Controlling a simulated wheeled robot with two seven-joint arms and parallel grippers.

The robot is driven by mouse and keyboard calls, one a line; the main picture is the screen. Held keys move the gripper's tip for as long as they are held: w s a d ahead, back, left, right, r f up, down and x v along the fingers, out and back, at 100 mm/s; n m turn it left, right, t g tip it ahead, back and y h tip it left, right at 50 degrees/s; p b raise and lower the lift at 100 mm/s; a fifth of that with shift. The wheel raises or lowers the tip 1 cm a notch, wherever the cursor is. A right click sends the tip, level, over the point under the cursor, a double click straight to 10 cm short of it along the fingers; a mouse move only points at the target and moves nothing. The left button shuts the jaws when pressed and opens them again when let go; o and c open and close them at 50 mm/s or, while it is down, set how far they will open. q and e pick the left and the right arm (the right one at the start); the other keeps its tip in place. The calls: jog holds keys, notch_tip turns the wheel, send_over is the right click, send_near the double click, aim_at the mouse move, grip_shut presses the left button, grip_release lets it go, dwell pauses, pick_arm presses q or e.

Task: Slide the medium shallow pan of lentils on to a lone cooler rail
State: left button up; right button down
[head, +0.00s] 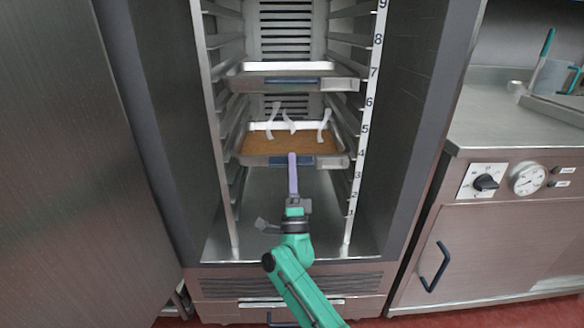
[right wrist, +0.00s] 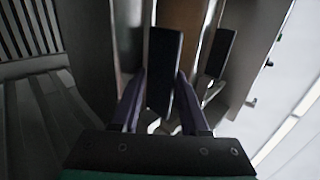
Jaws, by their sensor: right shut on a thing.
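The shallow pan of lentils (head: 250,160) is inside the open cooler, its front near the number 4 on the right post. Brown lentils fill it, and several pale wisps rise above them. My right gripper (head: 292,160) reaches in from below and is shut on the pan's front edge. In the right wrist view the purple fingers (right wrist: 163,90) stand either side of a dark piece (right wrist: 165,60) on the pan's front. The pan looks level; its contact with the side rails (head: 236,135) cannot be made out clearly. My left gripper is out of view.
Another shallow metal pan (head: 340,84) sits on rails above, near number 7. Rails below the lentil pan look empty down to the cooler floor (head: 270,240). The numbered post (head: 366,120) bounds the right side. A steel counter (head: 500,120) stands at right.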

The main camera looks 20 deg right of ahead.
jog(key=shift+c, duration=1.7)
grip_release()
jog(key=shift+s+r, duration=0.1)
jog(key=shift+r, duration=0.1)
jog(key=shift+f, duration=0.1)
jog(key=shift+o, duration=1.3)
jog(key=shift+f, duration=0.2)
jog(key=shift+o, duration=0.4)
jog(key=shift+r, duration=0.1)
jog(key=b+v, duration=0.1)
jog(key=v, duration=0.6)
